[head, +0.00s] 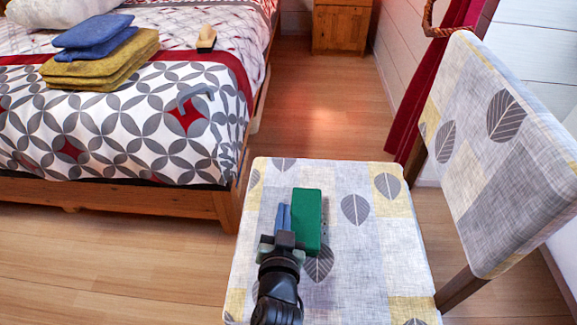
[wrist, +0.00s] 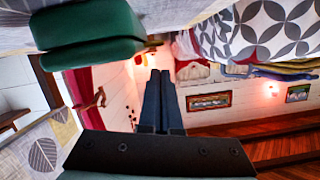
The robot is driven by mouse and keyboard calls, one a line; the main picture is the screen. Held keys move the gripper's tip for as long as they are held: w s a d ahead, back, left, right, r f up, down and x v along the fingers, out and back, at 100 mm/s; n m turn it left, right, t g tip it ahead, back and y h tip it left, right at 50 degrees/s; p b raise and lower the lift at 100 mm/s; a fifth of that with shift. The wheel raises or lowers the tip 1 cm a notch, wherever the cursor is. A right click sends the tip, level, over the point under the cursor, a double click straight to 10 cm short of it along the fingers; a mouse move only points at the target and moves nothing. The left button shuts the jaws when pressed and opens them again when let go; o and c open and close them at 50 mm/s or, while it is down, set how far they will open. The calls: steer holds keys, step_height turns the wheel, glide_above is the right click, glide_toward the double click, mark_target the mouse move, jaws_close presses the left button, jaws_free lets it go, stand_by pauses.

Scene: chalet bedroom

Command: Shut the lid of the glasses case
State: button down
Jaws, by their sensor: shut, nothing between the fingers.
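The green glasses case (head: 307,220) lies on the patterned chair seat, its long side running away from me. In the wrist view the case (wrist: 88,42) is at the upper left, with a seam between two green parts. The lid looks down or nearly down; I cannot tell whether it is fully closed. My gripper (head: 284,216) is just left of the case, low over the seat, and hides part of its near left side. Its blue-grey fingers are together and empty, as the wrist view also shows (wrist: 160,82). I cannot tell whether they touch the case.
The chair seat (head: 380,255) is clear right of the case, and the chair's backrest (head: 500,150) rises at the right. A bed (head: 130,140) with folded yellow cloths (head: 100,62), blue cloths (head: 95,35) and a brush (head: 206,40) stands at the left. Wooden floor lies between.

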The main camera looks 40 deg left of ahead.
steer(key=shift+s+a+f, duration=0.15)
steer(key=shift+a+f, duration=0.05)
steer(key=shift+f, duration=0.3)
stand_by(0.4)
steer(key=s+d+r+p, duration=0.5)
steer(key=s+r, duration=0.1)
steer(key=s, duration=0.2)
steer(key=shift+r, duration=0.15)
stand_by(0.3)
steer(key=shift+d, duration=0.1)
